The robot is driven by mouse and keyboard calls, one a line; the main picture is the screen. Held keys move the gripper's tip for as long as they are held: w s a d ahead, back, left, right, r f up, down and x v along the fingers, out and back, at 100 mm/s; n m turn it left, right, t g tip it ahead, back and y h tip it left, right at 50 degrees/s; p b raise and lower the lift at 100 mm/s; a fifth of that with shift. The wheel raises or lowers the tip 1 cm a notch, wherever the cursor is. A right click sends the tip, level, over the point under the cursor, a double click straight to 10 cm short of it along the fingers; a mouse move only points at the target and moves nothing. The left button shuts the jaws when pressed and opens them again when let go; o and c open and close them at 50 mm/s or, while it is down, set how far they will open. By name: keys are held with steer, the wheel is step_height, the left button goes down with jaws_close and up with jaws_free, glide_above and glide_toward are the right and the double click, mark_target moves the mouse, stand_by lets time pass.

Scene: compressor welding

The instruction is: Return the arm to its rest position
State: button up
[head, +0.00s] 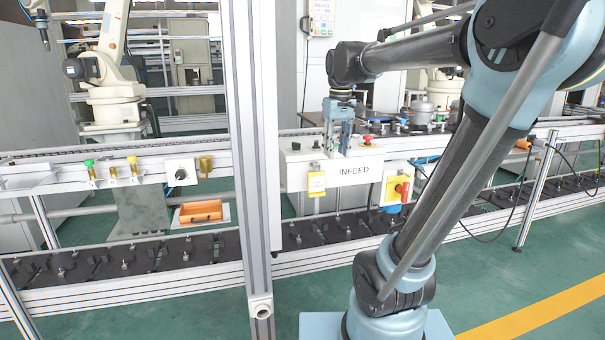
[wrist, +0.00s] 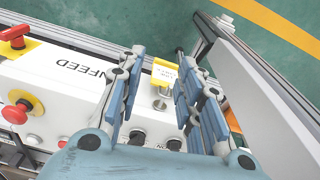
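My arm reaches from the right side of the head view to the white INFEED box (head: 355,172). My gripper (head: 338,145) points down at the top of this box. In the wrist view, the fingers of my gripper (wrist: 162,92) are spread apart with a clear gap. A yellow tag (wrist: 164,72) and a small metal padlock-like piece (wrist: 160,98) show in the gap, below the fingers. I see no finger touching them. The yellow tag also shows on the box front in the head view (head: 316,183).
A red and yellow switch (head: 402,190) sits at the box's right end, and a red emergency button (wrist: 16,112) shows in the wrist view. An aluminium post (head: 255,150) stands left of the box. Conveyor rails (head: 130,285) run along the front. Green floor lies open at front right.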

steer(key=s+d+f+m, duration=0.2)
steer(key=s+d+f, duration=0.2)
steer(key=s+f, duration=0.5)
steer(key=s+d+f+m+t, duration=0.1)
steer(key=s+d+f, duration=0.3)
steer(key=s+f, duration=0.5)
step_height(320, 180, down, 6)
steer(key=shift+s+d+f+m, duration=0.1)
steer(key=shift+s+d+m, duration=0.2)
steer(key=shift+m, duration=0.4)
